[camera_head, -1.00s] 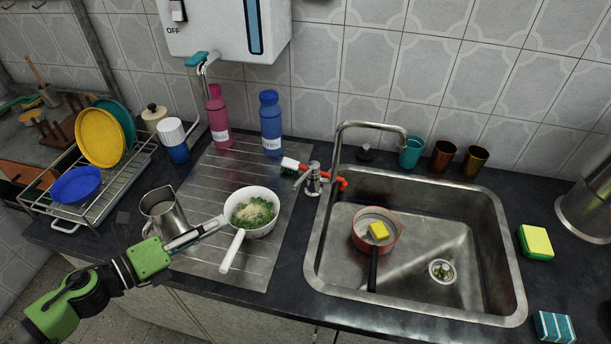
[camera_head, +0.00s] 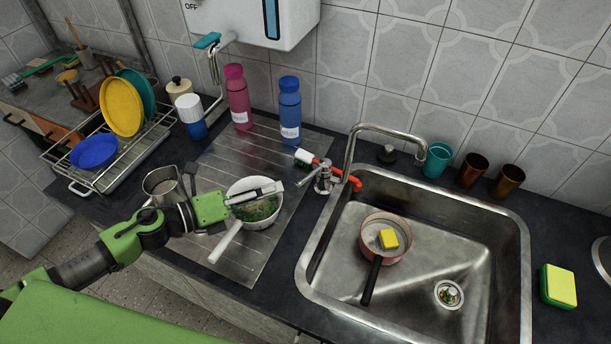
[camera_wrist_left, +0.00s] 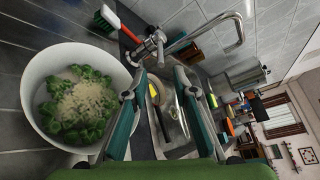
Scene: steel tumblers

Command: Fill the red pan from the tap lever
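The red pan (camera_head: 397,258) sits in the sink in the head view, its black handle towards the front edge. A yellow sponge (camera_head: 389,239) lies in it. The tap (camera_head: 352,150) stands behind the sink's left rim, its curved spout over the basin. The tap lever (camera_head: 309,177) points left from the tap base. It also shows beyond my fingers in the left wrist view (camera_wrist_left: 152,44). My left gripper (camera_head: 278,189) is above the white pan, left of the lever and apart from it. In the left wrist view its fingers (camera_wrist_left: 156,88) are spread and empty. My right gripper is not in view.
The white pan (camera_head: 264,222) with green food stands on the drainer, under my left gripper. A red-handled brush (camera_head: 309,159) lies by the tap base. A blue bottle (camera_head: 290,112) and a pink bottle (camera_head: 238,98) stand behind. A metal jug (camera_head: 161,183) is left.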

